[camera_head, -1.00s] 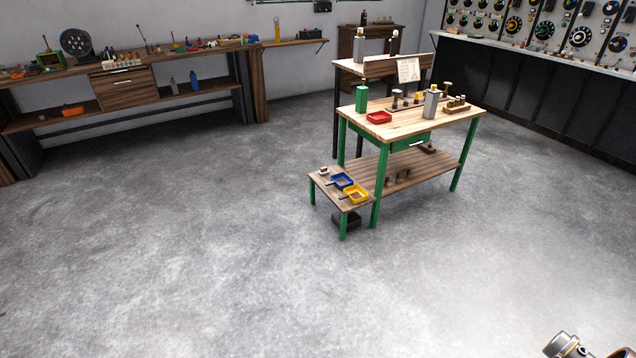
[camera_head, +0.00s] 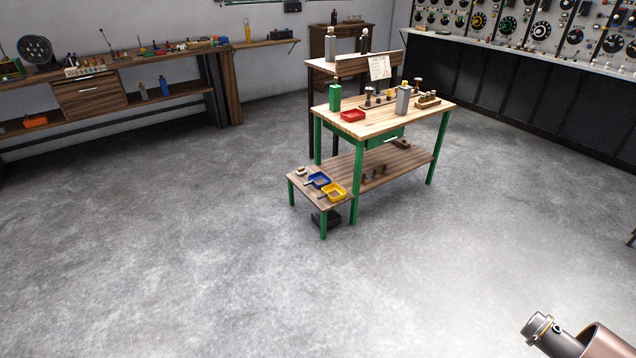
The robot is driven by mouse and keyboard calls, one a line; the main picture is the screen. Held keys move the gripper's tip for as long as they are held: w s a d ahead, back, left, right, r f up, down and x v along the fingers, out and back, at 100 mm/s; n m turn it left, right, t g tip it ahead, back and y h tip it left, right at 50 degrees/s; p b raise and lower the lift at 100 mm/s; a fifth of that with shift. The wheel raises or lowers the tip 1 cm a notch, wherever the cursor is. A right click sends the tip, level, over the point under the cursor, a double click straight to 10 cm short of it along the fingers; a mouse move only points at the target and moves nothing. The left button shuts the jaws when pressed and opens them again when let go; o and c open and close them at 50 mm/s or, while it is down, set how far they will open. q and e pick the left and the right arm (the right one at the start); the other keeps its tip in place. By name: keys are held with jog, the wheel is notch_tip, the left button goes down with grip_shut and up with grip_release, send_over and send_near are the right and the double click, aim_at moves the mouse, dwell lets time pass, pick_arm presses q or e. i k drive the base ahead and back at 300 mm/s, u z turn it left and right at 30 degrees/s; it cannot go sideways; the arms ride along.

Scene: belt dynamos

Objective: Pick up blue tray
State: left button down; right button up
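The blue tray (camera_head: 319,180) is a small open tray on a low wooden side table (camera_head: 304,188) with green legs. It sits just behind the yellow tray (camera_head: 334,192) on the same table top. Small items seem to lie in or beside both trays, too small to make out.
A green-legged workbench (camera_head: 381,122) with a red tray (camera_head: 352,115) and bottles adjoins the low table. A dark box (camera_head: 326,218) is under the low table. Benches line the left wall, a control panel (camera_head: 545,40) the right. The floor in front is clear.

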aim_at(319, 180)
jog(key=z, duration=0.2)
jog(key=i, duration=1.1)
jog(key=u, duration=0.4)
jog(key=i, duration=1.5)
jog(key=u, duration=0.85)
jog(key=i, duration=0.35)
jog(key=u, duration=0.15)
